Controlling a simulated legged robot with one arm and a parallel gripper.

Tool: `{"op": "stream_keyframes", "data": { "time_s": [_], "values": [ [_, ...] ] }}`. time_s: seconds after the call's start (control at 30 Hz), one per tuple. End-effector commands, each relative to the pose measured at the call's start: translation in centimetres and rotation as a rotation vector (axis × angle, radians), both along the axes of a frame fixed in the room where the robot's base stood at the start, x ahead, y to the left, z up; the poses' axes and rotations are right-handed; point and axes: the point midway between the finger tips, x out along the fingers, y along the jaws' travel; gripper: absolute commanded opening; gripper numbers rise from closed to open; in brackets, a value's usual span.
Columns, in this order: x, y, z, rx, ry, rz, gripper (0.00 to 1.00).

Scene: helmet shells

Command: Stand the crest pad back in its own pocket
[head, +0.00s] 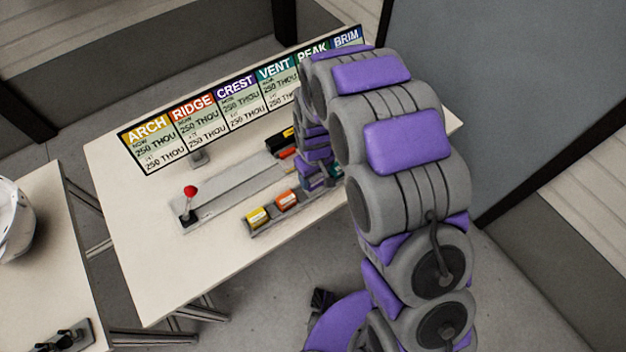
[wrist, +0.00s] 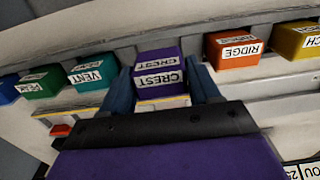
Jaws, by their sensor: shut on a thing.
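The purple crest pad (wrist: 158,72), with white CREST labels on two faces, is between the two dark blue fingers of my gripper (wrist: 160,88) in the wrist view. My gripper is shut on it. The pad is in line with the row of pads on the grey rack (wrist: 285,85), between the vent pad and the ridge pad. Its underside is hidden, so I cannot tell whether it is seated in its pocket. In the head view my gripper (head: 318,176) is low over the rack, and my arm hides much of this area.
The orange ridge pad (wrist: 233,50) and a yellow pad (wrist: 296,40) are to the right. The teal vent pad (wrist: 92,74), green peak pad (wrist: 42,82) and a blue pad (wrist: 8,90) are to the left. A red-knobbed lever (head: 190,192) and sign board (head: 235,98) stand on the table.

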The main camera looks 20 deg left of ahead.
Motion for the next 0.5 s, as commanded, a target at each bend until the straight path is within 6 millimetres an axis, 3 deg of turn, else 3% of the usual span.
{"op": "stream_keyframes", "data": {
  "time_s": [0.17, 0.4, 0.5],
  "values": [
    [0.4, 0.4, -0.4, 0.0, 0.0, 0.0, 0.32],
    [0.4, 0.3, -3.3, -0.001, 0.002, 0.0, 0.32],
    [0.4, 0.4, -3.6, 0.0, 0.0, 0.0, 0.32]
  ]
}}
